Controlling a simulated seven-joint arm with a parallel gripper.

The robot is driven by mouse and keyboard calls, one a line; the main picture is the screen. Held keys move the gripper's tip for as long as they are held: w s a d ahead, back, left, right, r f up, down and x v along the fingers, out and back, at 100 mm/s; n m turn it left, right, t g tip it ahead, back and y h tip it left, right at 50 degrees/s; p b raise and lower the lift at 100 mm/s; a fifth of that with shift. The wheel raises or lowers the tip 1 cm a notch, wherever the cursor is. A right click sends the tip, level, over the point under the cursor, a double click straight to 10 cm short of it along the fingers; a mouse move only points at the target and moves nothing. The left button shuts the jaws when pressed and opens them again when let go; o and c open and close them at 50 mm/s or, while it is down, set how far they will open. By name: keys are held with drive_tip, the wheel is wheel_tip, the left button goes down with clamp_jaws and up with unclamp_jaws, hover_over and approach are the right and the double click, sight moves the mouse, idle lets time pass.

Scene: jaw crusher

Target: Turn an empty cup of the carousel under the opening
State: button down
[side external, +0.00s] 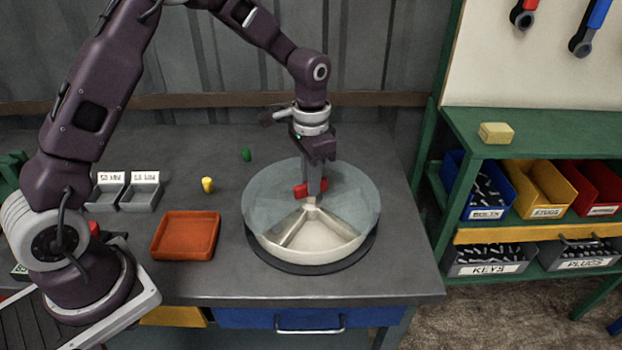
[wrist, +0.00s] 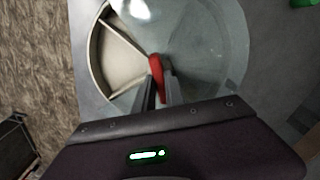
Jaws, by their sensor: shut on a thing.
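The carousel (side external: 310,246) is a round, cream-walled drum on a dark round base, divided into wedge-shaped cups. A clear, bluish cover (side external: 268,197) lies over most of it. The cover's opening (side external: 309,240) faces the front in the side view and shows bare cream floor and divider walls, with nothing seen lying there. My gripper (side external: 313,190) points down over the middle, shut on a red handle (side external: 301,191). The handle also shows between the fingers in the wrist view (wrist: 156,70). The contents of the cups under the cover are unclear.
An orange-red tray (side external: 185,236) stands left of the carousel. A yellow piece (side external: 207,185) and a green piece (side external: 247,155) stand on the grey bench. Two labelled grey bins (side external: 125,192) stand further left. A shelf with coloured bins (side external: 538,188) is on the right.

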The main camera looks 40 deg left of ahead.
drive_tip(key=shift+m, duration=0.7)
idle(0.3)
drive_tip(key=c, duration=1.4)
unclamp_jaws()
wheel_tip(320, 180, up, 7)
drive_tip(key=shift+r, duration=0.1)
drive_tip(key=s+r+n+t, duration=0.3)
drive_tip(key=s+r, duration=0.9)
drive_tip(key=s, duration=0.1)
drive_tip(key=s+n+t, duration=0.2)
drive_tip(key=s, duration=1.2)
drive_tip(key=shift+s+a+f+t, duration=0.15)
drive_tip(key=shift+s+f+t, duration=0.05)
drive_tip(key=shift+t, duration=0.1)
